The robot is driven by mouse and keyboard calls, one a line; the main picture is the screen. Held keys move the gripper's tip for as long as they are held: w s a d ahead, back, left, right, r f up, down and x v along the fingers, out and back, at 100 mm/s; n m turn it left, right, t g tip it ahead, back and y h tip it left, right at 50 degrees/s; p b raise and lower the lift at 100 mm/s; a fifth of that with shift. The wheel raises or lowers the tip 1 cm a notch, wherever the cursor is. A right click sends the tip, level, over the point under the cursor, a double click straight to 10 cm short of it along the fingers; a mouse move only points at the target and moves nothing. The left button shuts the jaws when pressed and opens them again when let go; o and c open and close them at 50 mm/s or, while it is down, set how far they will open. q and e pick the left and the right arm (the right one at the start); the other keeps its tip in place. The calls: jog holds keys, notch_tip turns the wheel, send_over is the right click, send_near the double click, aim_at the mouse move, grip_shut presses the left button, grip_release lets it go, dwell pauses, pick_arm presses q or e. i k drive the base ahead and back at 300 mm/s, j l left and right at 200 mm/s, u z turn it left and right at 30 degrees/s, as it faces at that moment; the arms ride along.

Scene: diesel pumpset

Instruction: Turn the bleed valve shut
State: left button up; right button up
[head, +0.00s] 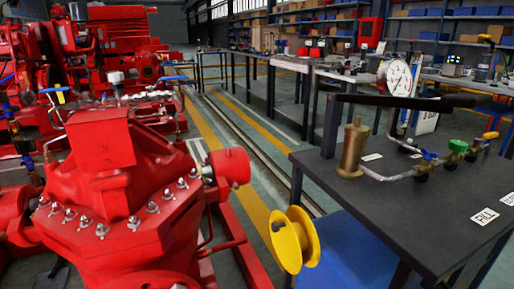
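On the dark bench (400,215) at the right, a pipe line carries a blue-handled valve (429,156), a green-handled valve (458,146) and a yellow-handled valve (490,136). A label reading FILL (485,216) lies on the bench top in front of them. I cannot tell which valve is the bleed valve, or whether any is open or shut. A brass cylinder (352,150) stands at the left end of the pipe. A round white pressure gauge (399,78) stands behind. Neither of my grippers is in view.
A long dark bar (410,100) crosses above the bench near the gauge. A large red pump (110,200) fills the left. A yellow spool (295,240) sits at the bench's left side. A striped floor lane (240,120) runs between, clear of objects.

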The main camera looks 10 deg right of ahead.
aim_at(455, 146)
jog(key=z, duration=1.45)
jog(key=i+l, duration=0.65)
jog(key=l, duration=0.1)
